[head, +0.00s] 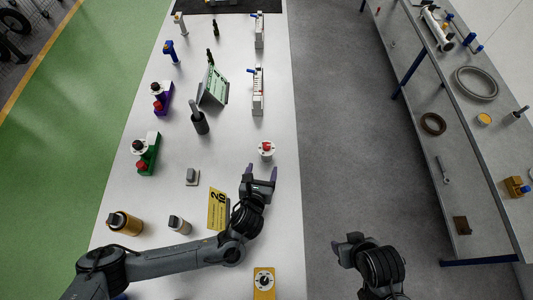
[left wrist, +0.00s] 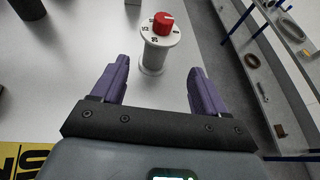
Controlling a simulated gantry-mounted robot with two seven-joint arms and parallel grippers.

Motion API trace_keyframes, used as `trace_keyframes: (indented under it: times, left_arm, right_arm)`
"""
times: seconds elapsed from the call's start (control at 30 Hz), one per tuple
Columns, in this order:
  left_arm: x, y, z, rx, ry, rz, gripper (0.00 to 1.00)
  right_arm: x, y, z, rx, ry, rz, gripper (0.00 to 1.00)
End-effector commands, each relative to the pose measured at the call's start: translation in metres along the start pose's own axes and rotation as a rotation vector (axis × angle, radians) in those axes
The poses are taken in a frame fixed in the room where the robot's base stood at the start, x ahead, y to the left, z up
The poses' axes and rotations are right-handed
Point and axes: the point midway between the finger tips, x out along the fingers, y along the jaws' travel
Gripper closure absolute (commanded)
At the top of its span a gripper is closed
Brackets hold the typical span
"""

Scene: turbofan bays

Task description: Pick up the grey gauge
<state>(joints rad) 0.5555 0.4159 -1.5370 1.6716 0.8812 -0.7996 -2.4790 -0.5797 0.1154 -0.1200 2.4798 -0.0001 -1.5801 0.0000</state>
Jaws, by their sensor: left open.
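The thing that best fits the grey gauge (head: 266,149) is a pale grey upright post with a round marked top and a red knob. In the left wrist view the gauge (left wrist: 153,57) stands on the table just beyond the fingertips, roughly centred between them. My left gripper (head: 261,171) is open and empty, its purple fingers pointing at the gauge without touching it. The open fingers also show in the left wrist view (left wrist: 160,78). My right gripper (head: 352,242) is over the grey floor right of the table; its fingers are not clear.
A yellow marked plate (head: 217,209) lies left of my left gripper. A yellow dial box (head: 264,282) is at the near edge. A dark cylinder (head: 199,122) and a tilted green-faced panel (head: 213,87) stand farther back. A side bench (head: 455,130) is across the aisle.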

Motion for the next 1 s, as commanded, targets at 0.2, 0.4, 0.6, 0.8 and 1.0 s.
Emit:
trace_keyframes:
  times: [0.2,0.4,0.6,0.8,1.0]
  left_arm:
    - [0.029,0.004,0.002,0.049,-0.020,0.006,0.26]
    - [0.051,0.004,0.003,0.046,-0.019,0.005,0.26]
    - [0.060,0.004,0.002,0.044,-0.017,0.005,0.26]
    - [0.084,0.004,-0.002,0.044,-0.017,0.005,0.26]
    - [0.104,0.004,-0.002,0.043,-0.017,0.004,0.26]
  right_arm:
    - [0.006,-0.001,0.002,0.001,0.001,-0.001,0.49]
    - [0.009,0.000,0.003,0.000,0.001,0.000,0.49]
    - [0.011,0.001,0.004,-0.004,0.000,0.003,0.49]
    - [0.015,0.001,0.005,-0.008,-0.001,0.006,0.49]
    - [0.018,0.001,0.006,-0.008,-0.001,0.006,0.49]
